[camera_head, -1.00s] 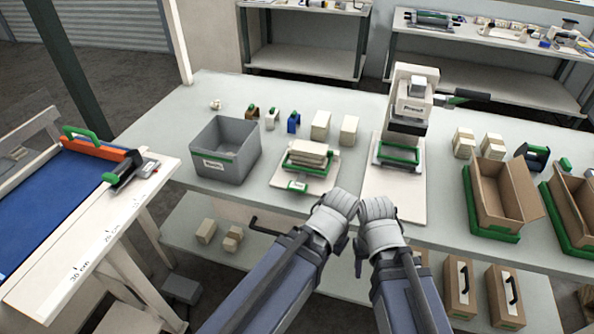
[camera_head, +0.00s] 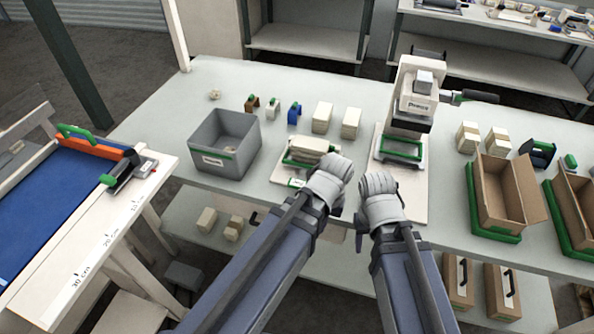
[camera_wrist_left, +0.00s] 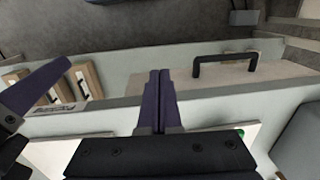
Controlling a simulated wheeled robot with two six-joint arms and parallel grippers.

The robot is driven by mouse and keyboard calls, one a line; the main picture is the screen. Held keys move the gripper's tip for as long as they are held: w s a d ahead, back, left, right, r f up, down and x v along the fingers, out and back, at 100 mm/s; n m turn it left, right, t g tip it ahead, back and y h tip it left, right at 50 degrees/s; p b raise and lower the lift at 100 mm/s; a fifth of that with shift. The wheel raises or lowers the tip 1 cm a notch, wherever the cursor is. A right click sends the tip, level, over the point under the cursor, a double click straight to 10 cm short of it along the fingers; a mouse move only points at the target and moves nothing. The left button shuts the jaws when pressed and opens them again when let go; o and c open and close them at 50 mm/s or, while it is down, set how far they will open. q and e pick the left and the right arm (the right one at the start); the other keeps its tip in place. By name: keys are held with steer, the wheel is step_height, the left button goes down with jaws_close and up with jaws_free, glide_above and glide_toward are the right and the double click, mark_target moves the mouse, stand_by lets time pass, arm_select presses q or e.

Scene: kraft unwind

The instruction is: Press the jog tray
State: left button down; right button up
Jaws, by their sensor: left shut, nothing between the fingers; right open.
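The jog tray (camera_head: 283,171), a pale board with green edging, stands on the bench with a stack of cream sheets (camera_head: 308,147) in it. My left gripper (camera_head: 327,186) is at the tray's front right and hides part of it. In the left wrist view its dark fingers (camera_wrist_left: 155,100) are together with nothing between them, near the bench's front edge. I cannot tell whether they touch the tray. My right gripper (camera_head: 378,208) is open at the front of the press's board; its fingertips are mostly hidden behind the wrist.
A grey bin (camera_head: 213,165) stands left of the tray. The press (camera_head: 412,100) with a side lever stands behind right, with a green frame (camera_head: 401,149) on its board. Cream stacks (camera_head: 322,118) stand behind the tray. Open cardboard boxes (camera_head: 500,195) are at right. A black handle (camera_wrist_left: 225,60) shows below.

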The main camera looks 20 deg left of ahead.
arm_select(q)
steer(key=w+a+r+n+p, duration=0.4)
steer(key=w+r+n+p, duration=0.2)
steer(key=r+n+p, duration=0.3)
step_height(320, 180, up, 9)
steer(key=n+h+p, duration=0.1)
steer(key=n+p, duration=0.7)
steer(key=n, duration=0.1)
glide_above(297, 184)
steer(key=shift+f, duration=0.15)
step_height(297, 184, down, 14)
steer(key=b, duration=1.4)
